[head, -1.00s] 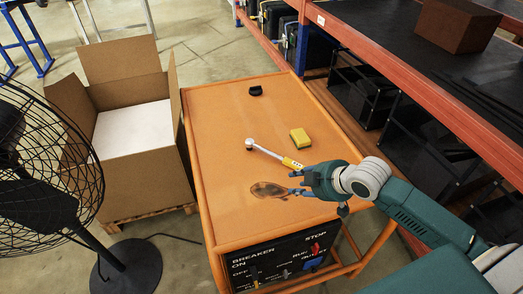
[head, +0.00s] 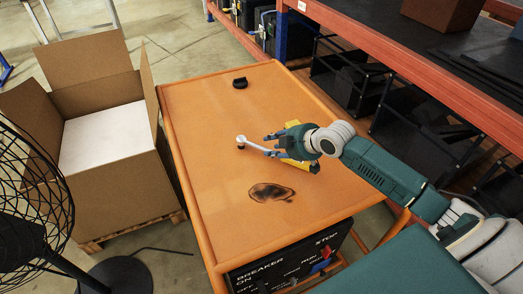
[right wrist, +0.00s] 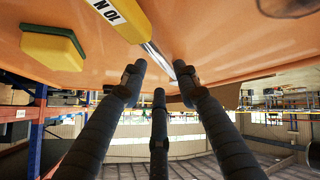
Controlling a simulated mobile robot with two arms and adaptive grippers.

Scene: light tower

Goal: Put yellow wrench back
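The wrench (head: 255,146) lies on the orange table, with a silver shaft and a yellow handle (head: 304,165). Its round head points left in the head view. My right gripper (head: 270,145) is over the wrench and partly hides the shaft and handle. In the right wrist view the gripper's fingers (right wrist: 161,78) are spread. The silver shaft (right wrist: 156,57) shows just beyond the fingertips, with the lettered yellow handle (right wrist: 119,16) beside it. I cannot tell whether the fingers touch it. My left gripper is not in view.
A yellow and green sponge (right wrist: 52,50) lies close to the gripper. A small black object (head: 240,83) sits at the table's (head: 200,150) far end. A dark burn mark (head: 271,198) is nearer me. An open cardboard box (head: 110,180) and a fan stand left; shelving is right.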

